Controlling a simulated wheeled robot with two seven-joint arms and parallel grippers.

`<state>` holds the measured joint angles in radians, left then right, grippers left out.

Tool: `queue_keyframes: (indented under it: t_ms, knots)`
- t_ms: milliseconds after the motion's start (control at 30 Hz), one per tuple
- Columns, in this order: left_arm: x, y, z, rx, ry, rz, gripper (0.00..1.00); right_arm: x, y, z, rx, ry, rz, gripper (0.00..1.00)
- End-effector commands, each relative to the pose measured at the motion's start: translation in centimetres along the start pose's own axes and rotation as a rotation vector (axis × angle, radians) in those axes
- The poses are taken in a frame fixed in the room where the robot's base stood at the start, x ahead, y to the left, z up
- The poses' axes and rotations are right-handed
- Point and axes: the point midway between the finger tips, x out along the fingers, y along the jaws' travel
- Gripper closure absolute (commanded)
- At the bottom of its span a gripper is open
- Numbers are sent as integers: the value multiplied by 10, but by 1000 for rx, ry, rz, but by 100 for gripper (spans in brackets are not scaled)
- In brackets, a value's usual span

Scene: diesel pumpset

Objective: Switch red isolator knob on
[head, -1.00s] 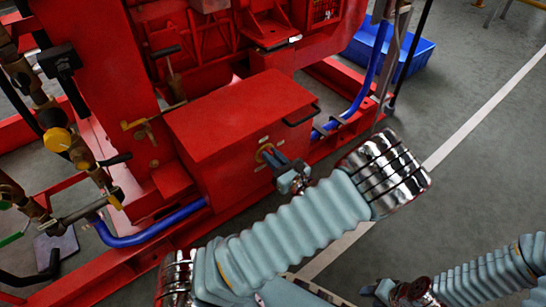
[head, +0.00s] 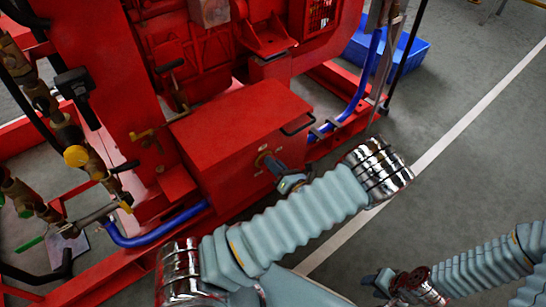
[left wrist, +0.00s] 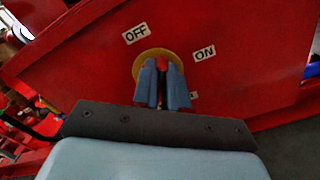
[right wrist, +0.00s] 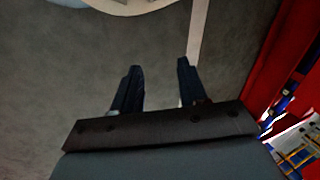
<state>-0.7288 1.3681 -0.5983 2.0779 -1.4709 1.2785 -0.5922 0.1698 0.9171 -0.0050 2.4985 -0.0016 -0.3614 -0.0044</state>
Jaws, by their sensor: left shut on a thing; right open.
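The red isolator knob (left wrist: 162,64) sits on a round yellow plate (left wrist: 144,61) on the side of a red box (head: 240,125). My left gripper (left wrist: 163,80) is shut on the knob, a finger on each side, with only its red tip showing between them. In the left wrist view the OFF label (left wrist: 136,33) is up and left of the knob and the ON label (left wrist: 204,53) is to its right. The knob's exact angle is hard to tell. My right gripper (right wrist: 155,88) is open and empty over the floor, low right in the head view (head: 372,283).
Blue hoses (head: 160,231) run along the red frame beside the box. Pipes and valves (head: 75,155) stand at the left. A blue crate (head: 400,58) lies on the floor behind. The grey floor (head: 470,140) on the right is clear.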

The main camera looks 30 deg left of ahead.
Motion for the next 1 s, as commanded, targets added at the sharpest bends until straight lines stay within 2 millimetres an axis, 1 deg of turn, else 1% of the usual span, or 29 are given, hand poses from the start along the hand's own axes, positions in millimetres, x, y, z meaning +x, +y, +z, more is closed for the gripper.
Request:
queue_keyframes:
  t_ms: [33,400,700,1000]
  knots:
    - [2,2,4,42,-2,3,100,-9,-3,0,0,1,1,57]
    - [4,-4,2,393,-3,6,100,-27,-17,4,-10,-12,-10,57]
    - [4,-8,0,661,-4,8,100,-35,-24,6,-15,-18,-16,57]
    - [4,-11,-2,858,-4,7,100,-39,-28,7,-18,-21,-19,57]
